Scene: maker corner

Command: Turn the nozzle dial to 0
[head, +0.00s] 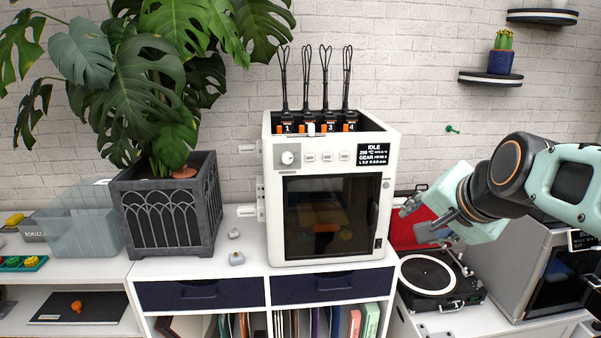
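The white printer (270,215) stands on the cabinet. A round white dial (288,158) sits on a grey plate at the upper left of its front. The dial's setting is too small to read. Several small labelled buttons are to its right. The black display (373,154) shows IDLE and what looks like 200 °C; its smaller text is unclear. My gripper (413,220) is right of the printer, lower than the dial and well apart from it. Its two fingers look spread, with nothing between them.
A turntable (428,276) and a red case (408,232) lie below my gripper. A grey machine (520,262) stands at the right. A potted plant (170,215) stands left of the printer. Two small grey items (236,258) lie on the cabinet top. Space before the dial is clear.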

